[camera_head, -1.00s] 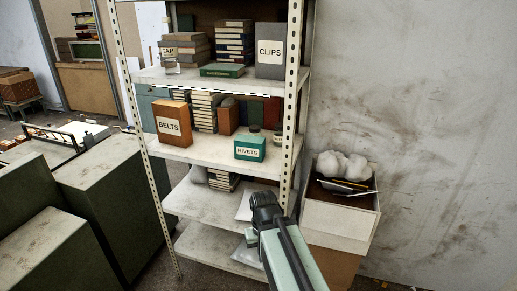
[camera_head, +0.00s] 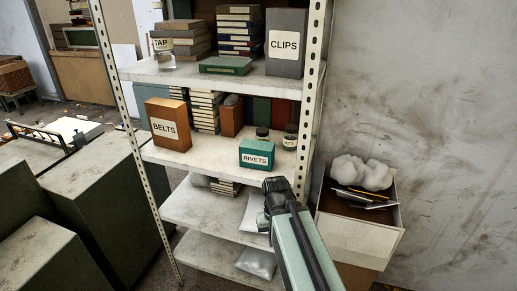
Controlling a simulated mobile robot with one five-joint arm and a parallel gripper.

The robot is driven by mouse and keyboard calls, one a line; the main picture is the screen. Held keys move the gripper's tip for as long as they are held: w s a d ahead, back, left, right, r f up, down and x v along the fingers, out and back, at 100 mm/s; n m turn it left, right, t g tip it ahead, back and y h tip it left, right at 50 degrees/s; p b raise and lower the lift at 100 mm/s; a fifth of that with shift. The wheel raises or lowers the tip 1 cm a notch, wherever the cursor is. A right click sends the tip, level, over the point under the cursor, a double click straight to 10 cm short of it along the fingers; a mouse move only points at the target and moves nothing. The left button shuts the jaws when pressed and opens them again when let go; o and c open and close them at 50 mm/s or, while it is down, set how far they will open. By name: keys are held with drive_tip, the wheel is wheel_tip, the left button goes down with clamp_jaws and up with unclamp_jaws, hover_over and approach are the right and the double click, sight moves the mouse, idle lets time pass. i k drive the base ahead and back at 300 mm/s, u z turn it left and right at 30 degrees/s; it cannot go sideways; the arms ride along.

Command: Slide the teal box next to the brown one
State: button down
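The teal box (camera_head: 257,154), labelled RIVETS, stands upright near the front edge of the middle shelf (camera_head: 205,158), right of its centre. The brown box (camera_head: 168,125), labelled BELTS, stands upright on the same shelf at the left. A stretch of bare shelf lies between the two boxes. My gripper (camera_head: 268,208) is in front of the shelving, below and slightly right of the teal box, apart from it. Its fingers are dark and small here, so I cannot tell whether they are open or shut.
Small dark-capped jars (camera_head: 290,137) stand behind and right of the teal box. Stacked books (camera_head: 206,111) stand behind the gap. A perforated upright (camera_head: 312,90) is at the right. A box of white fluff (camera_head: 361,172) stands right of the shelving. Green cabinets (camera_head: 105,195) are at the left.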

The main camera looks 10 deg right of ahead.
sight(253, 154)
drive_tip(key=u, duration=2.05)
drive_tip(key=i, duration=0.6)
drive_tip(key=z, duration=0.1)
